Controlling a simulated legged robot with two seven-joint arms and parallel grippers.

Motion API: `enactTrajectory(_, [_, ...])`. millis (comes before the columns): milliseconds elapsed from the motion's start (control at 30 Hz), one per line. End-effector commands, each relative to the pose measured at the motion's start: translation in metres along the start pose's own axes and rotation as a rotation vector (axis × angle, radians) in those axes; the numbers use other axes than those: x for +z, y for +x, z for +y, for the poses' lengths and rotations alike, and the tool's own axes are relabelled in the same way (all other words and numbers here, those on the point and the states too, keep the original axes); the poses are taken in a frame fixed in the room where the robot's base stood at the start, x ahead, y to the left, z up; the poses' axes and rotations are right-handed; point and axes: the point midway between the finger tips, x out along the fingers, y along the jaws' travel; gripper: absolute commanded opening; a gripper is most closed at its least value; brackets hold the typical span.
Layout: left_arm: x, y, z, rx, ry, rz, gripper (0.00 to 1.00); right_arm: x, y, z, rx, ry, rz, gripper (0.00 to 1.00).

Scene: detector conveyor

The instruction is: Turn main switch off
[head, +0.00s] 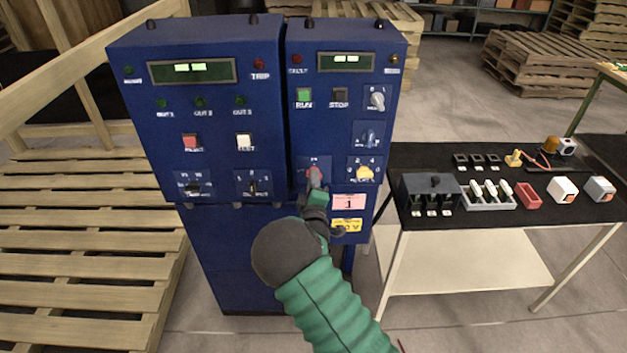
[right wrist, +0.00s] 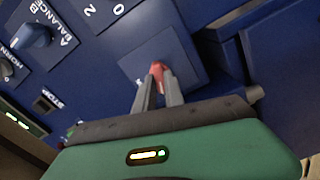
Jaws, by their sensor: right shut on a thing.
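A blue control cabinet (head: 300,130) stands in the middle of the head view. A red switch knob (head: 313,171) sits on a square blue plate low on its right-hand panel. My right gripper (head: 316,184) is at this knob. In the right wrist view both fingers are closed around the red knob (right wrist: 157,67), one on each side, and its tip shows between them. The markings around the knob are mostly hidden, so I cannot read its position. My left gripper is not in the head view.
A yellow knob (head: 365,173) sits just right of the gripper, with grey and blue selectors above. Pink and yellow labels lie below. A black-topped table (head: 400,158) with switches and small boxes stands at right. Wooden pallets (head: 80,250) lie at left.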

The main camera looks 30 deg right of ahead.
Motion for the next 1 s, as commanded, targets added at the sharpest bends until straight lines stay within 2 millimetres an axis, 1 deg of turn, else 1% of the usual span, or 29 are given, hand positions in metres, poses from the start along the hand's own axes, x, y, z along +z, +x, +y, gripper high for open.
enactTrajectory(33, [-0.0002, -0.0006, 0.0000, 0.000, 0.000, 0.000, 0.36, -0.0023, -0.0013, -0.0040, -0.008, -0.038, 0.004, 0.00])
enactTrajectory(200, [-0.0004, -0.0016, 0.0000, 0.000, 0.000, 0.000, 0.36, -0.0016, -0.0012, -0.0050, -0.009, -0.163, 0.004, 0.00])
enactTrajectory(433, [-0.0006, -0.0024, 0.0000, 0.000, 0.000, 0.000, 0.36, -0.0015, -0.0013, -0.0067, -0.011, -0.277, 0.004, 0.00])
enactTrajectory(700, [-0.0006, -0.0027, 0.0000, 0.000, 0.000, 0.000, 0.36, -0.0015, -0.0015, -0.0078, -0.013, -0.330, 0.005, 0.00])
enactTrajectory(1000, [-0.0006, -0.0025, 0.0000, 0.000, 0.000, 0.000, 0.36, -0.0012, -0.0017, -0.0089, -0.015, -0.335, 0.005, 0.00])
